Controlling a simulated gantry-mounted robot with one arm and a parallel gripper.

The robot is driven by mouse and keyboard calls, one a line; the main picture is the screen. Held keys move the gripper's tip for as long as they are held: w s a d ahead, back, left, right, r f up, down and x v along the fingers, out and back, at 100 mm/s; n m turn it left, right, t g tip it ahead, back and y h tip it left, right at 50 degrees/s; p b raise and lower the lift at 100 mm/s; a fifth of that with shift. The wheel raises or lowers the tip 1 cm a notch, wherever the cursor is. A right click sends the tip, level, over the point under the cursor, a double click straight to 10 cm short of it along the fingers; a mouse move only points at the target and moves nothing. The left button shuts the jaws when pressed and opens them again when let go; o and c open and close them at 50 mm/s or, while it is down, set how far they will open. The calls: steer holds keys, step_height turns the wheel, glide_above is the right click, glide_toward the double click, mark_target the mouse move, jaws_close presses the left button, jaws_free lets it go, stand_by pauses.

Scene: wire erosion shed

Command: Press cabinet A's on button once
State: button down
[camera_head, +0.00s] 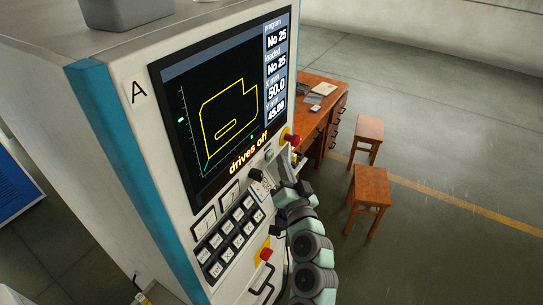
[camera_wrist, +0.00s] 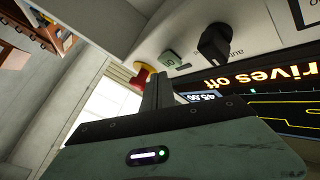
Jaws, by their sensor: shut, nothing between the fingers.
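Cabinet A (camera_head: 136,90) is a pale cabinet with a teal edge and an "A" label. Its screen (camera_head: 225,110) reads "drives off". The green on button (camera_head: 268,155) sits below the screen; in the wrist view it is a green square (camera_wrist: 170,58) marked like "on". My gripper (camera_head: 283,157) is shut and empty, with its fingertips close to the panel beside the button. In the wrist view the fingers (camera_wrist: 158,82) end just short of the green square in the picture; I cannot tell whether they touch.
A red mushroom button (camera_head: 291,136) is right beside the green one, near my fingers. A black rotary knob (camera_head: 256,175) is on the other side. A keypad (camera_head: 230,236) and another red button (camera_head: 265,254) lie lower. A wooden desk (camera_head: 325,93) and two stools (camera_head: 370,186) stand behind.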

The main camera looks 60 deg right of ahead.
steer(key=shift+w, duration=0.15)
steer(key=shift+w, duration=0.3)
steer(key=shift+w, duration=0.35)
stand_by(0.5)
steer(key=shift+s, duration=0.1)
steer(key=shift+s+b, duration=0.65)
steer(key=shift+s, duration=0.1)
steer(key=s+b, duration=0.3)
steer(key=s, duration=0.2)
stand_by(0.4)
